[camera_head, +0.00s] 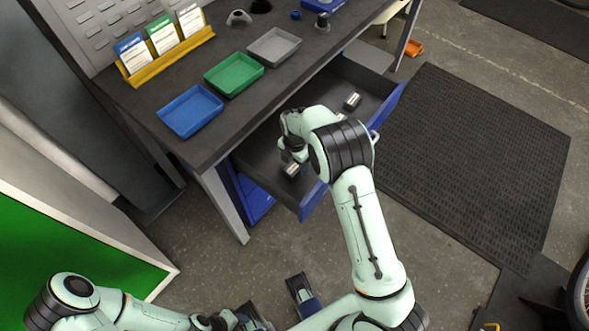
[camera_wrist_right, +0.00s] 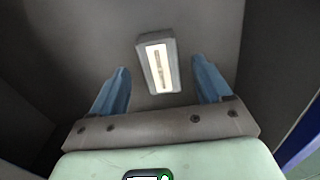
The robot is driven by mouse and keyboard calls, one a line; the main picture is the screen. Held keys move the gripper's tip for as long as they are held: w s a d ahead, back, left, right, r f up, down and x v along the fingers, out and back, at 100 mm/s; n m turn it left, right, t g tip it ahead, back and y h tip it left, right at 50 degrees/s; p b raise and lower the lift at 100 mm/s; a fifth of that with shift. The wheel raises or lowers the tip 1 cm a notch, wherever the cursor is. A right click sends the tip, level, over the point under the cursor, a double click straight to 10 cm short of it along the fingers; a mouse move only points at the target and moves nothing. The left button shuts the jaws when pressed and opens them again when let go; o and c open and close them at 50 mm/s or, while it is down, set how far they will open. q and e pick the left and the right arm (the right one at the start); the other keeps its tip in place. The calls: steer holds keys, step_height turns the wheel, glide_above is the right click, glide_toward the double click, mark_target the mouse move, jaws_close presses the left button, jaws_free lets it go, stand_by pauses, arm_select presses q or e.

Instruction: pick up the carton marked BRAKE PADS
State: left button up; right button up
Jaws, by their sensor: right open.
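Small grey cartons with pale labels lie in the open drawer in the head view. One carton (camera_head: 292,169) is at the near left, beside my right gripper (camera_head: 289,154), and another (camera_head: 352,101) is farther back. A third is partly hidden by my right arm. In the right wrist view, a grey carton (camera_wrist_right: 157,64) with a white and yellowish label lies ahead of and between the open blue fingers (camera_wrist_right: 161,88), apart from both. No label is readable, so I cannot tell which carton is marked BRAKE PADS. My left gripper (camera_head: 245,319) is at the bottom edge, partly cut off.
The blue-fronted drawer (camera_head: 313,203) stands open below the workbench. On the bench are blue (camera_head: 190,110), green (camera_head: 233,73) and grey (camera_head: 274,46) trays and a yellow card rack (camera_head: 170,61). A black mat (camera_head: 465,155) covers floor to the right.

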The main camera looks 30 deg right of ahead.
steer(key=shift+f, duration=1.4)
steer(key=shift+a, duration=0.1)
steer(key=c, duration=1.1)
steer(key=shift+o, duration=0.2)
steer(key=shift+r, duration=0.1)
